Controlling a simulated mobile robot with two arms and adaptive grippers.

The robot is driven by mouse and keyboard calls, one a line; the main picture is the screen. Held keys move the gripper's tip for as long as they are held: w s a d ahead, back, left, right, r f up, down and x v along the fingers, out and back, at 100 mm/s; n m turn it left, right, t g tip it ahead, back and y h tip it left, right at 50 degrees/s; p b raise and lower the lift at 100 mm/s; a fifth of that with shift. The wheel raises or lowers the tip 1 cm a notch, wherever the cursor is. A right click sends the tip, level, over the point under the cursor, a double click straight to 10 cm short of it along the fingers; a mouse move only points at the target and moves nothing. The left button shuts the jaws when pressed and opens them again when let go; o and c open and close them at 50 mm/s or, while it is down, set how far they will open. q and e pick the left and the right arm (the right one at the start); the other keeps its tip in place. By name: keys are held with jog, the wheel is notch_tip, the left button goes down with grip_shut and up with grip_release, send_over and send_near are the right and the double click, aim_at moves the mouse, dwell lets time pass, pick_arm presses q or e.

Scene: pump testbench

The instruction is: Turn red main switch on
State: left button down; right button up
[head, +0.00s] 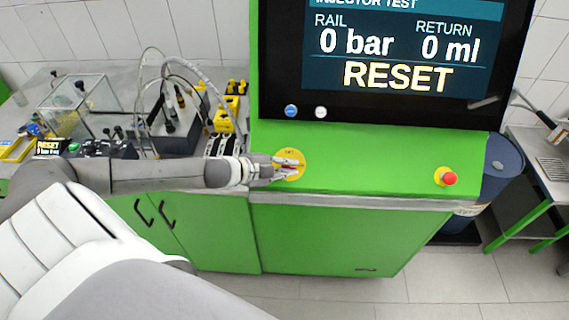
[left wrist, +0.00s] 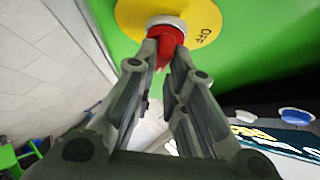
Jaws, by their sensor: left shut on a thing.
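The red main switch (left wrist: 166,30) sits on a round yellow plate (left wrist: 205,22) on the green panel, with the word OFF readable on the plate in the left wrist view. In the head view the yellow plate (head: 291,163) is at the left of the green console, and my gripper mostly hides the switch. My left gripper (head: 290,166) is at the switch, and its fingers (left wrist: 166,52) are shut on the red knob. I cannot tell which way the knob points. My right gripper is not in view.
A red emergency button (head: 448,178) sits on the console's right. Above is a black screen (head: 390,50) reading RESET, with a blue button (head: 291,111) and a white button (head: 321,112) below it. Hoses and fittings stand on the grey bench (head: 30,115) at left.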

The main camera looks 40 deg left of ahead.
aim_at(291, 167)
pick_arm(q)
jog(key=shift+w, duration=0.1)
dwell(0.3)
jog(key=c, duration=1.5)
grip_release()
jog(key=shift+w+f, duration=0.1)
jog(key=shift+w, duration=0.05)
jog(key=shift+s+a, duration=0.2)
jog(key=shift+s, duration=0.3)
jog(key=shift+v, duration=1.5)
jog(key=shift+d+r+v, duration=0.1)
jog(key=shift+r+v, duration=0.05)
jog(key=shift+v, duration=1.85)
jog(key=shift+d+r+v, duration=0.15)
jog(key=shift+v, duration=1.85)
jog(key=shift+w, duration=0.1)
